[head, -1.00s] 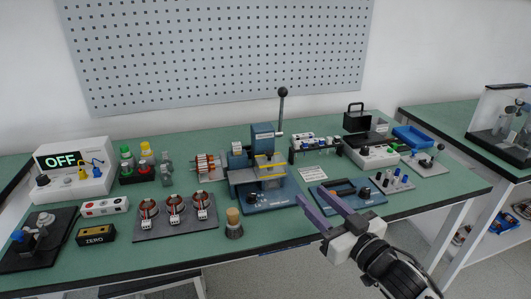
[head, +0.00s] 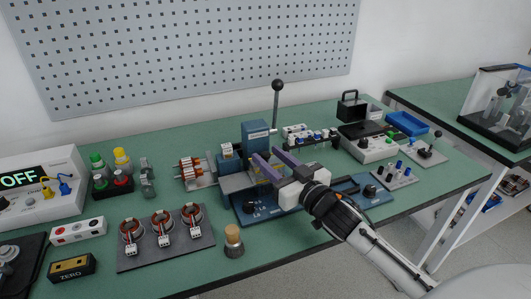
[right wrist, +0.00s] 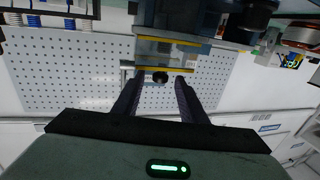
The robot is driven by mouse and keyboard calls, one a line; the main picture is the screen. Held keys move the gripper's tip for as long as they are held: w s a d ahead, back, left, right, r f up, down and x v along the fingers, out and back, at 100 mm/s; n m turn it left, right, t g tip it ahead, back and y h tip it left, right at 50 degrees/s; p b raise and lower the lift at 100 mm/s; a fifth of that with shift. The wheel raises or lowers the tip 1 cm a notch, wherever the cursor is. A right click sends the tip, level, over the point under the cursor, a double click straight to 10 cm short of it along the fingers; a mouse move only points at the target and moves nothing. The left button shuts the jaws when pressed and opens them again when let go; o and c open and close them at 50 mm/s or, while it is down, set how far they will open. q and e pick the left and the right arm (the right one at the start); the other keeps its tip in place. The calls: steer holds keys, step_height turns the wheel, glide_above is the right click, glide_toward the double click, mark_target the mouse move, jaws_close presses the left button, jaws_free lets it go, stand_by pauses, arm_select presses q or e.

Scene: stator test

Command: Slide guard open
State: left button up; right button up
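The blue press (head: 257,136) stands at the middle of the bench with its black-knobbed lever upright. Its guard, a clear panel with yellow edge strips (right wrist: 172,41), shows in the right wrist view; in the head view my right gripper largely hides it. My right gripper (head: 266,154) is at the front of the press, its two purple fingers apart. In the right wrist view, a dark round knob (right wrist: 160,78) appears between the open fingertips (right wrist: 159,75); I cannot tell whether they touch it. My left gripper is not in view.
To the left stand a tray of three copper-wound stators (head: 165,240), a wooden-topped brush (head: 233,240) and a meter reading OFF (head: 40,185). To the right are a terminal rack (head: 310,137), a grey box (head: 368,145) and a blue bin (head: 407,123).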

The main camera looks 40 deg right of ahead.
steer(key=shift+w, duration=0.9)
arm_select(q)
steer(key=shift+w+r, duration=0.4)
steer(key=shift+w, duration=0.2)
arm_select(e)
steer(key=shift+w, duration=0.25)
steer(key=c, duration=1)
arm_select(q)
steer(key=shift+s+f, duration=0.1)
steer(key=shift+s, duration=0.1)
